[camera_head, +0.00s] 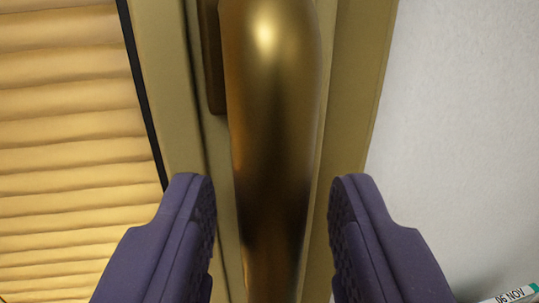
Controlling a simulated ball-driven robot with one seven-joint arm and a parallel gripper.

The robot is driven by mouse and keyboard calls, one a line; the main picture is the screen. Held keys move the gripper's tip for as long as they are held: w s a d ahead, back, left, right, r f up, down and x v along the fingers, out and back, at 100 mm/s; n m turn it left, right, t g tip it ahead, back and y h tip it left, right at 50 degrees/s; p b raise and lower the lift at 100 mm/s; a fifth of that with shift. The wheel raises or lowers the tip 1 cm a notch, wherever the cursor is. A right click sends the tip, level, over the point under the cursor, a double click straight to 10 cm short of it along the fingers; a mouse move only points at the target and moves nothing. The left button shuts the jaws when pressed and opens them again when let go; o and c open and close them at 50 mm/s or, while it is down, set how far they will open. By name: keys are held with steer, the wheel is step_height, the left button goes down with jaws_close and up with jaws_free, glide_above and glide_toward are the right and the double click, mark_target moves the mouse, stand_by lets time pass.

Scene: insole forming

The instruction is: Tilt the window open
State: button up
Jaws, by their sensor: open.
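The window handle (272,110) is a smooth brass-coloured bar that runs down the middle of the view, very close to the camera. A brown mounting plate (214,60) shows behind it on the left. The handle sits in front of the cream window frame (175,95). My gripper (272,195) is open. Its two purple fingers stand on either side of the handle's lower part, with a gap on both sides. The handle's top and bottom ends are out of view.
A pleated yellow blind (65,130) covers the pane on the left, with a dark seal strip beside it. A plain pale wall (460,130) is on the right. A small item with printed text (512,294) shows at the bottom right corner.

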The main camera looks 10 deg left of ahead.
steer(key=shift+w+a, duration=0.1)
steer(key=shift+w, duration=0.35)
jaws_close()
